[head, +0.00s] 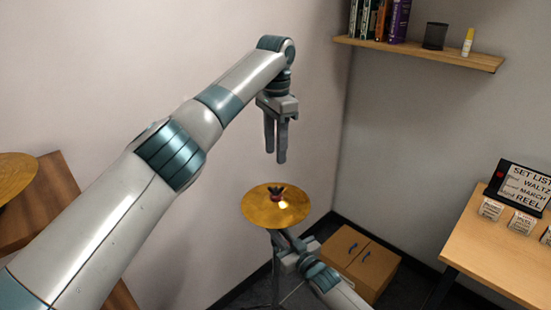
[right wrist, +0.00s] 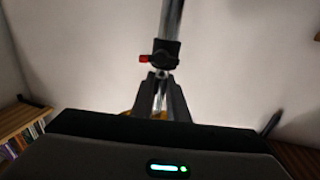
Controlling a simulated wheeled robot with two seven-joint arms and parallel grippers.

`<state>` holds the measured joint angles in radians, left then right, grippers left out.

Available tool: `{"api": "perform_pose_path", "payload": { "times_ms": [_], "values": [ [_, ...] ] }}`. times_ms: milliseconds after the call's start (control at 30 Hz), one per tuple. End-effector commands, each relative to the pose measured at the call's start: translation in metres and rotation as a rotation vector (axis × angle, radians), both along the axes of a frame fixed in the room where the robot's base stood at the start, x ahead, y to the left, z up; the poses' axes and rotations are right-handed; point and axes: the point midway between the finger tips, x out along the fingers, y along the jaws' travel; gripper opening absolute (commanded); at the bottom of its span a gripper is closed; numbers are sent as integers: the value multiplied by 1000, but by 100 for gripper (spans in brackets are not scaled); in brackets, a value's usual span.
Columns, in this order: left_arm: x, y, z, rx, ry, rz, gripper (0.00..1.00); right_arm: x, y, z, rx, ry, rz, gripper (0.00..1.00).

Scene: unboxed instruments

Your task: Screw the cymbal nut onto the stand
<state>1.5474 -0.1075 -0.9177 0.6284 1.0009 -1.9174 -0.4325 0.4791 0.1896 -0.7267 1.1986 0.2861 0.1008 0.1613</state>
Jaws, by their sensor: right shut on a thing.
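A brass cymbal (head: 258,213) sits on top of the stand in the middle of the head view. A small dark winged piece with red at its base, apparently the cymbal nut (head: 275,189), is at the cymbal's centre. My left gripper (head: 276,157) hangs above the cymbal, fingers down, parted and empty, apart from the nut. My right gripper (head: 279,238) is below the cymbal. In the right wrist view its dark fingers (right wrist: 161,97) are shut on the stand (right wrist: 171,18), beside a black collar with a red knob (right wrist: 144,59). The nut's thread is hidden.
A table (head: 480,250) with a set-list sign (head: 523,186) and small cards is at the right. A shelf (head: 420,53) with books is above. Another cymbal (head: 14,176) lies at the far left.

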Motion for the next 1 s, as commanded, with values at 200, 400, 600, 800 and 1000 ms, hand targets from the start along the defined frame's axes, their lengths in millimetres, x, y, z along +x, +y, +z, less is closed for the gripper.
{"api": "perform_pose_path", "payload": {
  "times_ms": [200, 400, 600, 800, 1000],
  "values": [
    [0, 0, 4, 0, 0, -1, 38, 1, -1, 1, 1, -1, -1, 0],
    [0, 0, 3, 0, 0, 0, 38, 1, -1, 1, 1, -1, -1, 28],
    [0, 0, 3, 0, 0, 0, 38, 0, 0, 1, 1, -1, 0, 36],
    [0, 0, 3, 0, 0, 0, 38, -1, -1, 0, 0, 0, 0, 36],
    [0, 0, 2, 0, 0, 0, 38, -9, -6, -2, 0, 1, 0, 36]
  ]
}}
